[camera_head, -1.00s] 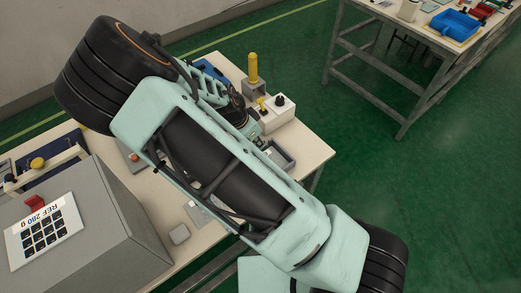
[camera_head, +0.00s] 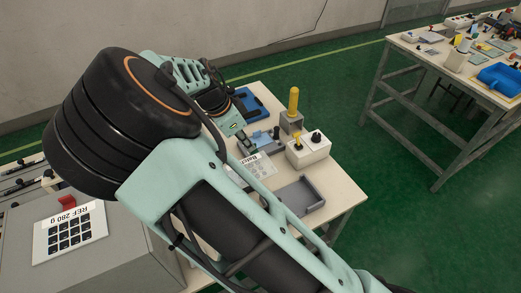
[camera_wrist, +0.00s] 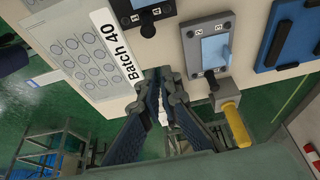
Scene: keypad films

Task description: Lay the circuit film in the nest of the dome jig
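The circuit film (camera_head: 262,173) is a pale sheet with a grid of round pads and a white "Batch 40" label. In the wrist view the film (camera_wrist: 85,55) is left of my gripper (camera_wrist: 163,75), its labelled edge at the fingertips. My gripper (camera_head: 245,150) looks closed on that edge, though the contact is partly hidden. A grey fixture with a pale blue plate and numbered marks (camera_wrist: 209,52) stands right of the fingertips, apart from the film. It also shows in the head view (camera_head: 263,138). I cannot tell for certain whether it is the dome jig.
A white box with yellow and black knobs (camera_head: 308,149) and a grey block with a yellow post (camera_head: 292,118) stand close to the gripper. A grey tray (camera_head: 299,196) is near the table's edge. A dark blue fixture (camera_wrist: 290,35) lies right. A grey machine (camera_head: 100,262) stands left.

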